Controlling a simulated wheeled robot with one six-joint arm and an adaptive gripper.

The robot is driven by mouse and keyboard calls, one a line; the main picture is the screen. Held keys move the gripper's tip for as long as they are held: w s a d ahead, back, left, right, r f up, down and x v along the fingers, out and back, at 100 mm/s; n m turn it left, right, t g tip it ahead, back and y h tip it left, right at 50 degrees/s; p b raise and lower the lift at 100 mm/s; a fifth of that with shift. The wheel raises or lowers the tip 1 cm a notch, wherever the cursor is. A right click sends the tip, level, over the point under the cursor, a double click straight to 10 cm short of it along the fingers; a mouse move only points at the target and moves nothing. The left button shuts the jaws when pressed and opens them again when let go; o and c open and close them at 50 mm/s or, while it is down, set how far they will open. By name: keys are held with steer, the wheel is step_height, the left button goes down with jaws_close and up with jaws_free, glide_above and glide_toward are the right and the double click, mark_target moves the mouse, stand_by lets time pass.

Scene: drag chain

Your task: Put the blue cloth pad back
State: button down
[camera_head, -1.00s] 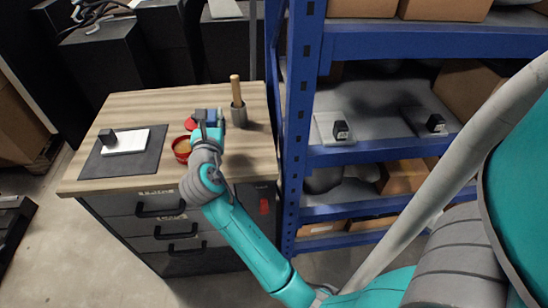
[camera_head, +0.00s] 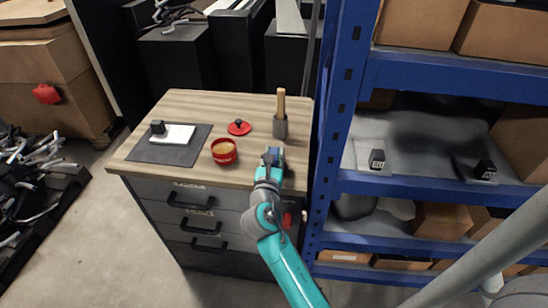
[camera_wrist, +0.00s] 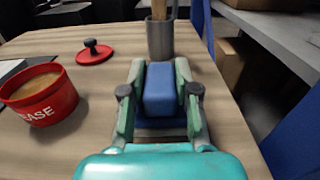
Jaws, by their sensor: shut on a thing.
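The blue cloth pad (camera_wrist: 160,92) is a blue block with a wider, darker blue part below it. My gripper (camera_wrist: 160,95) is shut on it, one finger against each side, in the wrist view. In the head view the pad (camera_head: 276,154) and my gripper (camera_head: 271,160) are over the right front part of the wooden tabletop (camera_head: 190,104). They are right of the red pot and in front of the grey holder. I cannot tell whether the pad touches the tabletop.
The red pot (camera_head: 224,152) with brown contents and its red lid (camera_head: 239,128) stand left of my gripper. A grey holder (camera_head: 280,128) with a wooden handle is behind. A dark mat (camera_head: 150,153) bears a white block. The blue shelf (camera_head: 335,130) stands close on the right.

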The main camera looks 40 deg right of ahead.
steer(key=shift+f, duration=0.65)
steer(key=shift+f, duration=0.15)
steer(key=c, duration=0.9)
jaws_free()
steer(key=shift+o, duration=0.2)
steer(key=shift+r, duration=0.2)
steer(key=v, duration=1.2)
steer(key=shift+f, duration=0.1)
